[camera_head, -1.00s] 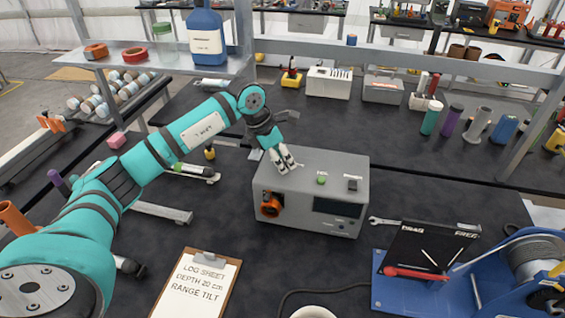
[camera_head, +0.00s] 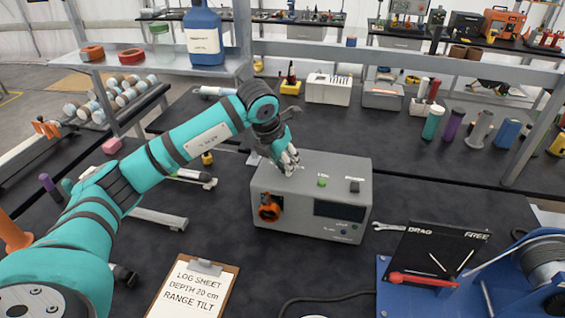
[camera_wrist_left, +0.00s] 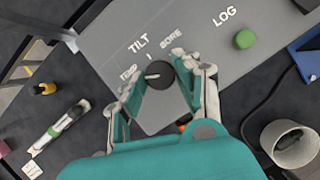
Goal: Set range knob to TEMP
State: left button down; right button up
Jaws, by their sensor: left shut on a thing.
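The grey instrument box (camera_head: 292,227) stands on the dark bench in the head view. In the left wrist view the dark round range knob (camera_wrist_left: 160,74) sits on its top panel, with the labels TEMP, TILT and BORE around it. A white mark on the knob points left in that view, toward the TEMP side. My left gripper (camera_head: 287,163) is over the left rear of the box top. In the wrist view its fingers (camera_wrist_left: 165,88) are on both sides of the knob, shut on it. In the head view the gripper hides the knob. My right gripper does not show.
A green button (camera_head: 322,182) and a black switch (camera_head: 354,186) are on the box top, and an orange part (camera_head: 269,208) is on its front. A clipboard (camera_head: 192,287) lies in front. A blue-based winch rig (camera_head: 430,300) stands at right.

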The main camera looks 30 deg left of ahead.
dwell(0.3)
pick_arm(q)
jog(key=c, duration=0.9)
grip_release()
jog(key=shift+c, duration=0.2)
jog(key=v, duration=1.2)
